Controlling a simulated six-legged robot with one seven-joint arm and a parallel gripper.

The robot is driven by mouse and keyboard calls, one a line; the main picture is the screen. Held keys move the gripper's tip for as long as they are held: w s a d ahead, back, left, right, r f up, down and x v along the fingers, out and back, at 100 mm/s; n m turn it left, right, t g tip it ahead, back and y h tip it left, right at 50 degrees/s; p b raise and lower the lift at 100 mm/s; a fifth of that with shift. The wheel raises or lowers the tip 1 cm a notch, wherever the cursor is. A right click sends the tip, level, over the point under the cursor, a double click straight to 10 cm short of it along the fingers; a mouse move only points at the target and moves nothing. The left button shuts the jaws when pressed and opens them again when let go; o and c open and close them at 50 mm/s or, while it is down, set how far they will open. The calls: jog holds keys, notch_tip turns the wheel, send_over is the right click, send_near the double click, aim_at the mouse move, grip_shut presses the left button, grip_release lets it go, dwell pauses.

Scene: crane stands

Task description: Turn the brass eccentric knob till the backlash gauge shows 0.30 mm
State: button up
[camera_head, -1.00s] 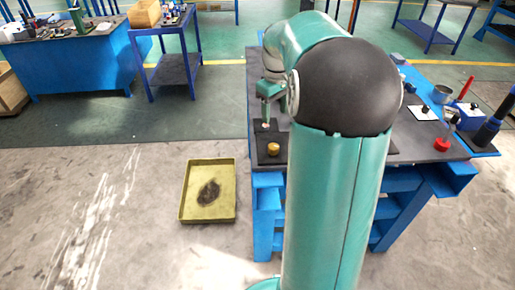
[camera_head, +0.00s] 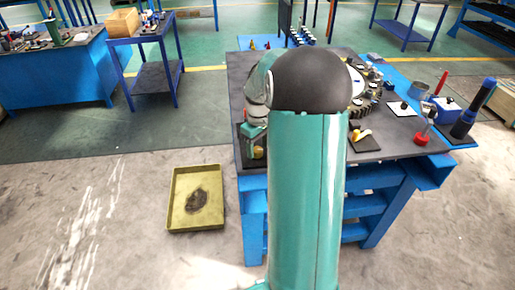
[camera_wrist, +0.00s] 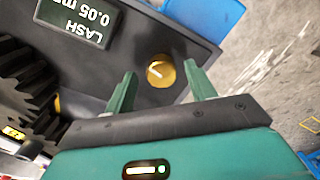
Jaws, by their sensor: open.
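The brass knob (camera_wrist: 160,71) sits on a dark panel in the wrist view, with a pale line across its top. My gripper (camera_wrist: 163,80) is open, its green fingers either side of the knob's near side. I cannot tell whether either finger touches it. In the head view my gripper (camera_head: 256,148) is low at the bench's left front corner, and the knob is largely hidden there.
Dark toothed gears (camera_wrist: 28,90) lie left of my gripper in the wrist view. The bench (camera_head: 395,135) holds a large gear (camera_head: 368,103), a red-based tool (camera_head: 422,137) and a black-and-blue cylinder (camera_head: 472,110). A yellow tray (camera_head: 178,205) lies on the floor, left.

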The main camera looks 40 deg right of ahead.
jog(key=shift+a+f, duration=0.1)
jog(key=shift+f, duration=0.5)
jog(key=shift+c, duration=0.2)
jog(key=c, duration=0.9)
